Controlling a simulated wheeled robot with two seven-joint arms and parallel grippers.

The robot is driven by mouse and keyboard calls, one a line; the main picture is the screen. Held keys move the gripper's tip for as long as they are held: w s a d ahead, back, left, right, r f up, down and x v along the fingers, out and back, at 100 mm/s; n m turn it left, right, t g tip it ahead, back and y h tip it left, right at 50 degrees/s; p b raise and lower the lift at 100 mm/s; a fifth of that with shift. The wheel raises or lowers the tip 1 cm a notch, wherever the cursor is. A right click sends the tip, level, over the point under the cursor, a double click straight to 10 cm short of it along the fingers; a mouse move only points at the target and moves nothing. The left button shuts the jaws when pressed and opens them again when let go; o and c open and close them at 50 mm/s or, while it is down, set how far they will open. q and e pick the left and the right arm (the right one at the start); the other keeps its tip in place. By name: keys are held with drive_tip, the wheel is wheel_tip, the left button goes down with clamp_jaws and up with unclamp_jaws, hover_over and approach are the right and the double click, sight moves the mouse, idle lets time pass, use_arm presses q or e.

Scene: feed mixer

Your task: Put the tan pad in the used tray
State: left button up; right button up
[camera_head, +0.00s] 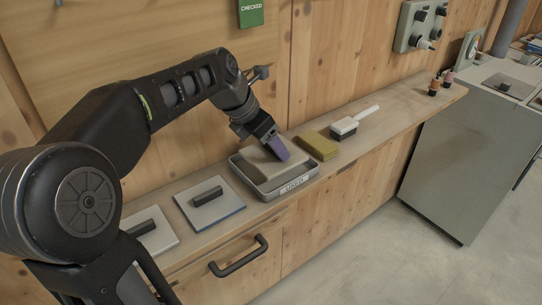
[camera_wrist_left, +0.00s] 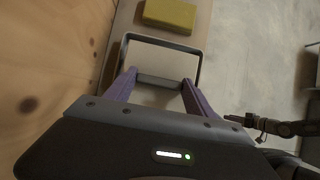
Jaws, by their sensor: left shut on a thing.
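The tan pad (camera_head: 261,168) is at the used tray (camera_head: 291,187), a grey tray with a "USED" label on its front. The pad lies within the tray's rim in the head view; whether it rests on the floor of the tray is hidden. My left gripper (camera_head: 279,151) is over the tray, its purple fingers pointing down. In the left wrist view the left gripper (camera_wrist_left: 158,88) is shut on the dark handle of the pad, inside the tray's rim (camera_wrist_left: 165,41). A dark arm part of mine, apparently the right, shows at the right of that view; its fingers are not clear.
Left of the tray lie two pale pads with dark handles, one nearer the tray (camera_head: 208,200) and one farther left (camera_head: 148,236). Right of it are a yellow-green block (camera_head: 317,146) and a white-handled brush (camera_head: 347,127). Small bottles (camera_head: 435,87) stand at the shelf's far end.

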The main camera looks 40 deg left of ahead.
sight(270, 155)
use_arm(q)
drive_tip(key=shift+f, duration=1.9)
drive_tip(key=o, duration=1.4)
drive_tip(key=shift+f, duration=0.1)
drive_tip(key=v, duration=1.2)
